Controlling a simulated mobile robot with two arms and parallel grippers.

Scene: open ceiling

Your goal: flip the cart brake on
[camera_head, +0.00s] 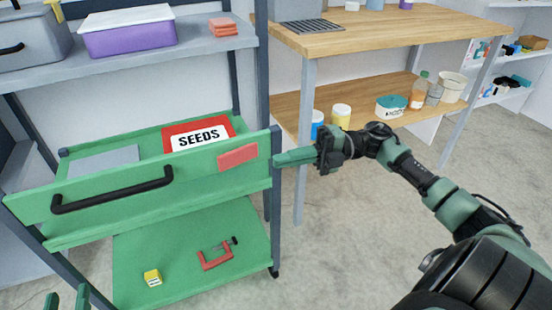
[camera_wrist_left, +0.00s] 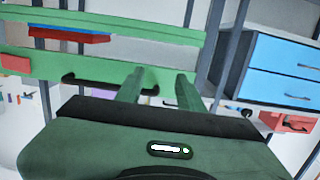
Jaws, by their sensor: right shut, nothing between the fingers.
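The green cart (camera_head: 30,211) stands at the left in the head view, with a black handle (camera_head: 112,191) across its front panel. A flat red plate (camera_head: 238,157) sits at the right end of that panel; I cannot tell whether it is the brake. My right gripper (camera_head: 277,159) is shut and empty, its fingertips at the cart's right front post, touching or very near it. My left gripper (camera_head: 67,301) shows only its fingertips at the bottom left. In the left wrist view its fingers (camera_wrist_left: 160,88) are apart and empty, with the cart's green panel (camera_wrist_left: 100,70) beyond.
The cart's top tray holds a red SEEDS packet (camera_head: 198,139). Its lower shelf holds a red clamp (camera_head: 213,259) and a yellow block (camera_head: 152,277). A wooden bench (camera_head: 350,38) stands behind at the right. The left wrist view shows a blue drawer cabinet (camera_wrist_left: 283,68).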

